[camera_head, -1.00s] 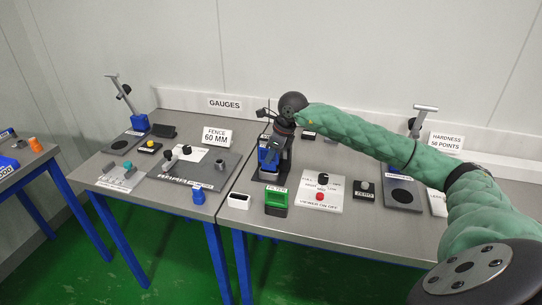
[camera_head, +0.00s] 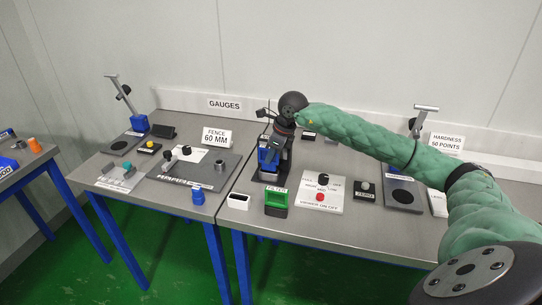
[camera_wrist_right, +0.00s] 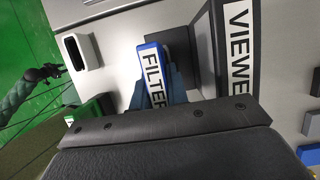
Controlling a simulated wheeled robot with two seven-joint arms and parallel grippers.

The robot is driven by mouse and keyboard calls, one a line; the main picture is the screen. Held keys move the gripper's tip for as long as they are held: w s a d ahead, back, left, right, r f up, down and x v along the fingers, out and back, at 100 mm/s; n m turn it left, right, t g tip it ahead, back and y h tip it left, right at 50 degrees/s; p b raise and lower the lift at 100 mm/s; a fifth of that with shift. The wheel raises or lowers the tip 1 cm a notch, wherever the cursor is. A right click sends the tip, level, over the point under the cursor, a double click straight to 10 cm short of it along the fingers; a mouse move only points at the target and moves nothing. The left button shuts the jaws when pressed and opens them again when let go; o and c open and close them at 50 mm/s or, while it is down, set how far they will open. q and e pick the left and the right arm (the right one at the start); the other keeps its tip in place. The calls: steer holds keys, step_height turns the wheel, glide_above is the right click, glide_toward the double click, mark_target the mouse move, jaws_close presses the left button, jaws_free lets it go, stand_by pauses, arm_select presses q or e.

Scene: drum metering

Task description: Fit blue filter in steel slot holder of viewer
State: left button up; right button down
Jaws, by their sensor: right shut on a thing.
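The blue filter (camera_wrist_right: 153,72), with a white FILTER label, stands in front of the dark viewer (camera_wrist_right: 231,48) in the right wrist view. The filter also shows in the head view (camera_head: 268,157), beside the dark upright of the viewer (camera_head: 285,162). My right gripper (camera_head: 272,139) is shut on the filter, its fingers partly hidden by the wrist. My left gripper (camera_wrist_right: 45,73) shows small and dark at the left of the wrist view.
A green holder (camera_head: 276,202) and a white open box (camera_head: 238,202) stand at the front edge. A panel with a black knob and red button (camera_head: 321,191) lies to the right. A grey fixture plate (camera_head: 213,180) lies on the left table.

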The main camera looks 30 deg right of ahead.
steer(key=shift+f+b, duration=1.4)
steer(key=shift+f, duration=0.15)
steer(key=c, duration=1.3)
jaws_free()
steer(key=b+v, duration=0.1)
steer(key=v, duration=0.7)
steer(key=shift+b, duration=0.35)
